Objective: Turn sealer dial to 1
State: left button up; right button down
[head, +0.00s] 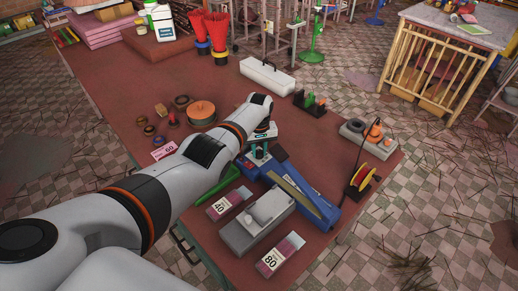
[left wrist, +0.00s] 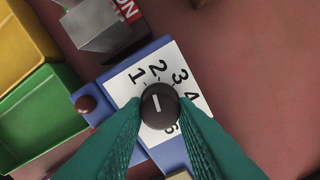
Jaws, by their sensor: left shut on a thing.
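The mark lies roughly in line with the 2; the 1 is to the upper left of the knob. My left gripper (left wrist: 158,112) is shut on the dial, with a green finger on each side. The gripper also shows in the head view (head: 258,155). My right gripper is not in view.
A yellow bin (left wrist: 22,42) and a green bin (left wrist: 38,118) stand left of the sealer in the wrist view.

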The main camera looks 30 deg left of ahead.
aim_at(260, 152)
pick_arm(q)
jog(key=n, duration=0.4)
jog(key=shift+w+r+n, duration=0.1)
jog(key=shift+n, duration=0.3)
dwell(0.4)
jog(key=o, duration=1)
jog(key=shift+r, duration=0.25)
notch_tip(260, 152, up, 4)
jog(key=shift+r+p, duration=0.1)
jog(key=shift+p, duration=1.05)
notch_tip(260, 152, up, 7)
jog(key=shift+r+b, duration=0.1)
jog(key=shift+b, duration=0.3)
